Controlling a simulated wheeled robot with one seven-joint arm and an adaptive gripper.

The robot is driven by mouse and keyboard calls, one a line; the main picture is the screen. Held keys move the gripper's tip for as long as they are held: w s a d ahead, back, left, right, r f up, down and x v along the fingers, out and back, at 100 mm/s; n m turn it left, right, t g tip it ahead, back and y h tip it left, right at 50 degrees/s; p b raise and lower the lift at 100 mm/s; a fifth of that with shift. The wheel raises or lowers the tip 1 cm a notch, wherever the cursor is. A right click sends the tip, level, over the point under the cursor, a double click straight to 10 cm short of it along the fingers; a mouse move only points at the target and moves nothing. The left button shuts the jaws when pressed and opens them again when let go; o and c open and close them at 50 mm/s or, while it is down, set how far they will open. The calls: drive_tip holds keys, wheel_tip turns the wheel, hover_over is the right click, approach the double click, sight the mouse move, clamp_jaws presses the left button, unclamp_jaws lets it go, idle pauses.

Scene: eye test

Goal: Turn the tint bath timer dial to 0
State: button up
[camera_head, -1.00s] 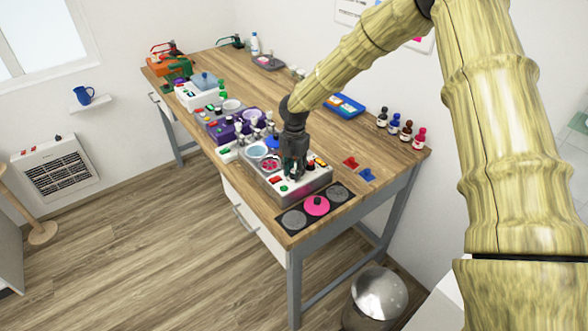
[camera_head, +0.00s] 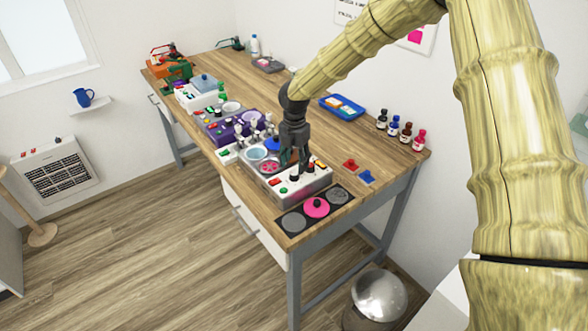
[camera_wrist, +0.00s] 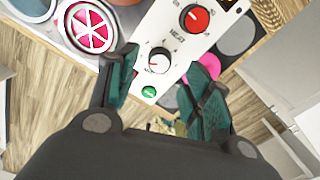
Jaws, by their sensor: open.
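The tint bath is a grey-white machine (camera_head: 313,188) near the table's front, with a panel of knobs and buttons. In the wrist view its white panel (camera_wrist: 174,75) carries a small dial (camera_wrist: 158,60) with marks around it and a larger red dial (camera_wrist: 195,18). My gripper (camera_head: 294,162) is over the panel. In the wrist view its green fingers (camera_wrist: 167,62) are spread on either side of the small dial, apart from each other and holding nothing. Whether they touch the dial is unclear.
A green button (camera_wrist: 149,91) lies close to the small dial. A pink slotted wheel (camera_wrist: 90,27) sits in the bath beside the panel. A pink lid (camera_head: 316,208) lies on a dark mat in front. Small bottles (camera_head: 406,131) stand at the right edge.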

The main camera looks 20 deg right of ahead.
sight(295, 173)
wheel_tip(295, 173, up, 8)
drive_tip(key=shift+f, duration=0.2)
idle(0.3)
